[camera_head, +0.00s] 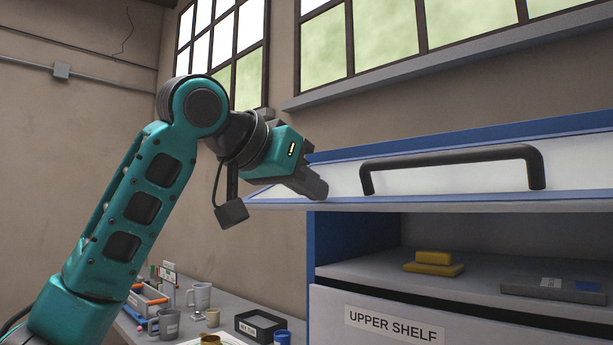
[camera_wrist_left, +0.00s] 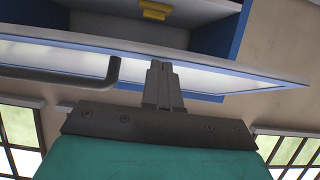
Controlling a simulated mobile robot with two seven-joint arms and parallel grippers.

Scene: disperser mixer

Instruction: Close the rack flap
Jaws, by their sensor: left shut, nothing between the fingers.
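The rack flap (camera_head: 340,179) is a white panel with blue edges, raised and tilted above the open rack compartment. A black bar handle (camera_head: 450,158) is fixed on its outer face. My left gripper (camera_head: 318,190) is shut and empty at the flap's left end, left of the handle. In the left wrist view, the closed fingers (camera_wrist_left: 158,68) overlap the flap (camera_wrist_left: 215,78) beside the handle (camera_wrist_left: 113,72). I cannot tell whether they touch it. My right gripper is not in view.
The open compartment holds yellow blocks (camera_head: 433,263) and a grey flat item (camera_head: 550,289). Below is a panel labelled "UPPER SHELF" (camera_head: 385,315). A bench at lower left carries mugs (camera_head: 199,296) and a black tray (camera_head: 260,325). The wall behind has windows.

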